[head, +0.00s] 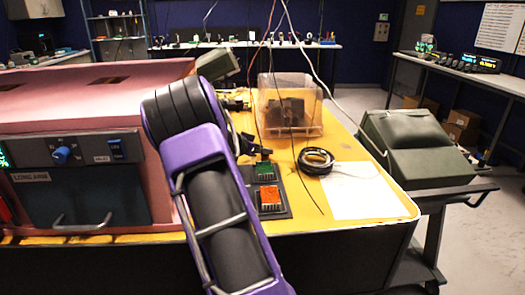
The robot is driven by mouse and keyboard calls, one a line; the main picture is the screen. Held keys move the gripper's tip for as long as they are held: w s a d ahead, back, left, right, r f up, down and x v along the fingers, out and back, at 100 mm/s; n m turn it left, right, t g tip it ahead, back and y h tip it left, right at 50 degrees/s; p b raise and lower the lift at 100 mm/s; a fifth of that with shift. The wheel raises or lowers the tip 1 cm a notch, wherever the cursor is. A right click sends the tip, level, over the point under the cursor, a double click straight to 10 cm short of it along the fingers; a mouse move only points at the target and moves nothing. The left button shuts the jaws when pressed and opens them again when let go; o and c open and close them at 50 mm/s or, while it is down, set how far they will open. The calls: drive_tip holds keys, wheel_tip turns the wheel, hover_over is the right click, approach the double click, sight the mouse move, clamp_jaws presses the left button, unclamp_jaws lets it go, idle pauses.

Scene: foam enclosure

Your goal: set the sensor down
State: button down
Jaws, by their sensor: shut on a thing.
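My purple and black arm crosses the foreground in the head view, and its far end is partly hidden behind its own links. The small dark gripper (263,156) shows just right of the arm, over the yellow table. It is shut, and its tip meets a small green-topped block (266,171), which seems to be the sensor it holds. The block is at or just above a dark plate (284,207); I cannot tell whether it touches. An orange-topped block (270,196) sits on the same plate, nearer to me.
A pink enclosure (95,125) with a control panel fills the left. On the yellow table (345,150) are a clear box (290,105), a coiled black cable (316,161) and a white sheet (362,191). Thin cables hang over the table. A green case (415,147) stands right.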

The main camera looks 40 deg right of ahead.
drive_tip(key=c, duration=1)
unclamp_jaws()
drive_tip(key=shift+f, duration=0.1)
drive_tip(key=o, duration=0.5)
drive_tip(key=shift+r, duration=0.25)
drive_tip(key=shift+a+r, duration=0.1)
drive_tip(key=shift+a, duration=0.25)
drive_tip(key=v, duration=0.6)
drive_tip(key=shift+s+a+r, duration=0.2)
drive_tip(key=shift+a, duration=0.1)
